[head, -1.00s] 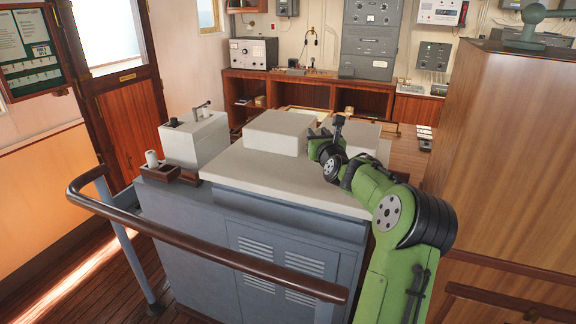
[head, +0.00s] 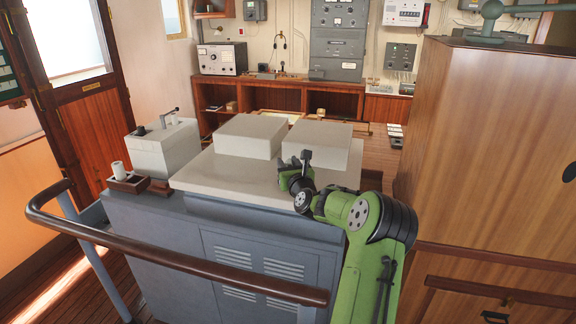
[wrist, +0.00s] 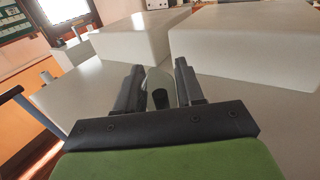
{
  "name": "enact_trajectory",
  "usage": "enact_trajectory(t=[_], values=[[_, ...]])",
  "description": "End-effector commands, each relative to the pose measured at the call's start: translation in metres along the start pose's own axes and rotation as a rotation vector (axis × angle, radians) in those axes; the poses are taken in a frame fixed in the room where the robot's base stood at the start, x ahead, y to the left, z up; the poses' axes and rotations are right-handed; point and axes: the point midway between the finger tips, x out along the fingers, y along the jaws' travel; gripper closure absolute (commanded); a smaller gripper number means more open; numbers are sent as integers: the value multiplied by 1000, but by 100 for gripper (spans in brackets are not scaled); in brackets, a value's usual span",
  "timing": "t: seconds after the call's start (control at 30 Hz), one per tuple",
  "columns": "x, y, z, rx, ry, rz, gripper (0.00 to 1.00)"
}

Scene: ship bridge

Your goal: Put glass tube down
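In the wrist view, a pale see-through piece with a dark round end, apparently the glass tube (wrist: 160,98), sits between the two dark fingers of my gripper (wrist: 160,84). The fingers lie close on both sides of it, so my gripper looks shut on it. In the head view, my gripper (head: 291,178) is over the front right part of the grey console top (head: 228,176), in front of the right raised box. The tube cannot be made out there. The wrist view shows the pale console surface beyond the fingers; the gap beneath the tube cannot be judged.
Two pale raised boxes, left (head: 250,135) and right (head: 318,146), stand on the console. A lever unit (head: 163,148) and a small holder with a white cylinder (head: 128,181) are at left. A brown handrail (head: 170,258) crosses in front. A tall wooden cabinet (head: 490,150) stands at right.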

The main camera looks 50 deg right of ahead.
Motion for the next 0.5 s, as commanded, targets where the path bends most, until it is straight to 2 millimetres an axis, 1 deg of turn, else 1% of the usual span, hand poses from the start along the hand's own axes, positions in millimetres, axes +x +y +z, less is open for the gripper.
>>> enact_trajectory(t=[0.03,0.13,0.4,0.47,0.5], values=[[0,0,0,0,0,0,54],[0,0,0,0,0,0,39],[-1,0,1,0,0,0,39],[-5,-1,1,-2,-1,-1,39],[-10,-1,1,-2,0,0,39]])
